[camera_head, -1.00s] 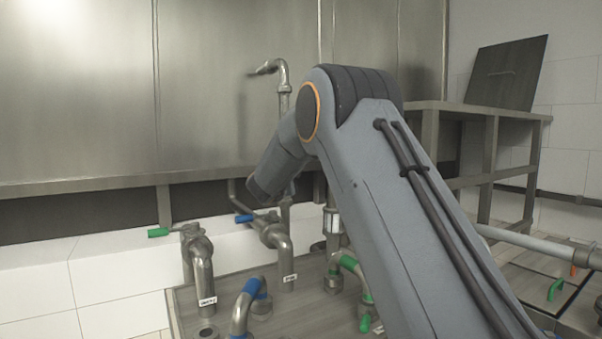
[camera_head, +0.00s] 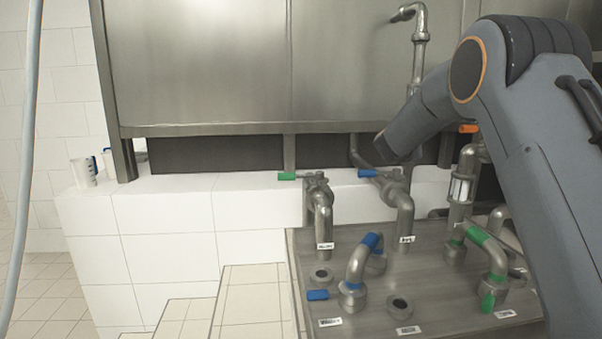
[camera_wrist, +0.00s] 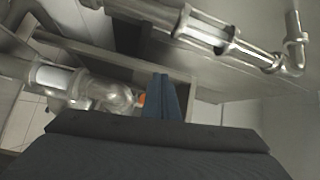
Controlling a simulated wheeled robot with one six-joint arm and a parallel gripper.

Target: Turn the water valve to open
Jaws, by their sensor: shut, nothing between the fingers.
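Several valves stand on a metal panel (camera_head: 380,262). A blue-handled valve (camera_head: 367,173) and a green-handled valve (camera_head: 287,176) sit on the rear pipes, their levers pointing left. An orange lever (camera_head: 468,129) shows beside my arm. I cannot read which valve is the water valve. In the wrist view, my gripper (camera_wrist: 163,97) is shut and empty, with an orange part (camera_wrist: 141,99) just left of its fingers. The head view does not show my fingers.
A steel cabinet (camera_head: 210,70) hangs behind the pipes. A tall tap pipe (camera_head: 420,45) rises beside my arm. White cups (camera_head: 84,171) stand on the tiled ledge (camera_head: 150,190) at left. A sight-glass pipe (camera_wrist: 52,77) lies left of my fingers in the wrist view.

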